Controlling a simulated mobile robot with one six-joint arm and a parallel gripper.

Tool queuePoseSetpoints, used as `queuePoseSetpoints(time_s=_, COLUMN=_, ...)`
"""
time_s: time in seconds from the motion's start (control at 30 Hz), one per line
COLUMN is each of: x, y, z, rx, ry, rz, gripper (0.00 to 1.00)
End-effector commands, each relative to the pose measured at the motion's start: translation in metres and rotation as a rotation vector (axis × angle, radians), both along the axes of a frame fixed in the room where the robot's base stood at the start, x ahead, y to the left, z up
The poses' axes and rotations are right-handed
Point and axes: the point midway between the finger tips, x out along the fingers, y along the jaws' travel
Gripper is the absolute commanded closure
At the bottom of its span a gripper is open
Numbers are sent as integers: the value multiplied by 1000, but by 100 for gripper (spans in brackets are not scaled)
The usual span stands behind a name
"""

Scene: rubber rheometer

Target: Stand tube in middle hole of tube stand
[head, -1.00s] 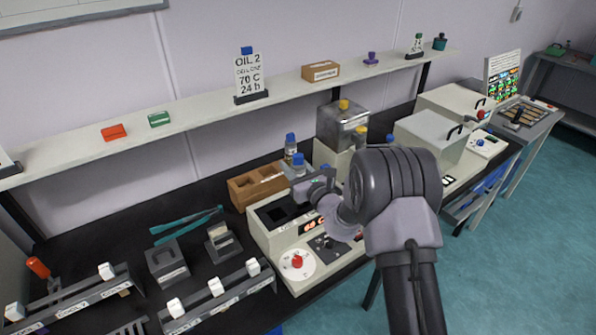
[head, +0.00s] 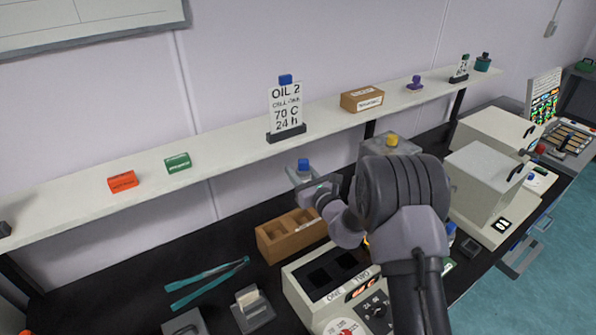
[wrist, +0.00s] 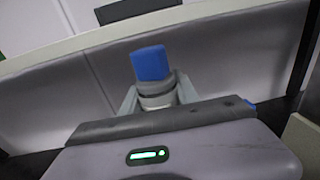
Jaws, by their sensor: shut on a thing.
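The tube (head: 301,176) has a blue cap and a pale clear body. My gripper (head: 312,188) is shut on it and holds it roughly upright in the air. In the wrist view the blue cap (wrist: 150,64) stands above the two fingers (wrist: 155,98), which clasp the tube below it; its lower part is hidden. A brown wooden block with open recesses, which looks like the tube stand (head: 280,256), sits on the black bench below the tube. My arm hides part of its right side.
A two-well heater (head: 300,291) stands in front of the wooden block. A shelf (head: 220,167) with a sign (head: 286,107) runs behind. Teal tongs (head: 205,285) lie left on the bench. A metal tank (head: 400,147) is behind my arm.

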Motion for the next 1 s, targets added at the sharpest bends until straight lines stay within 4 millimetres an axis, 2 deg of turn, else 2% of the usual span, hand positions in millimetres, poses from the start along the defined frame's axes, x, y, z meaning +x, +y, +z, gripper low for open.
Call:
queuePoseSetpoints(time_s=0.17, x=0, y=0, z=-14, rx=0, ry=0, rz=0, gripper=100)
queuePoseSetpoints(time_s=0.37, x=0, y=0, z=-44, rx=-1, ry=0, rz=0, gripper=100)
queuePoseSetpoints(time_s=0.5, x=0, y=0, z=-38, rx=0, ry=-1, rz=0, gripper=100)
queuePoseSetpoints(time_s=1.0, x=0, y=0, z=-38, rx=0, ry=0, rz=0, gripper=100)
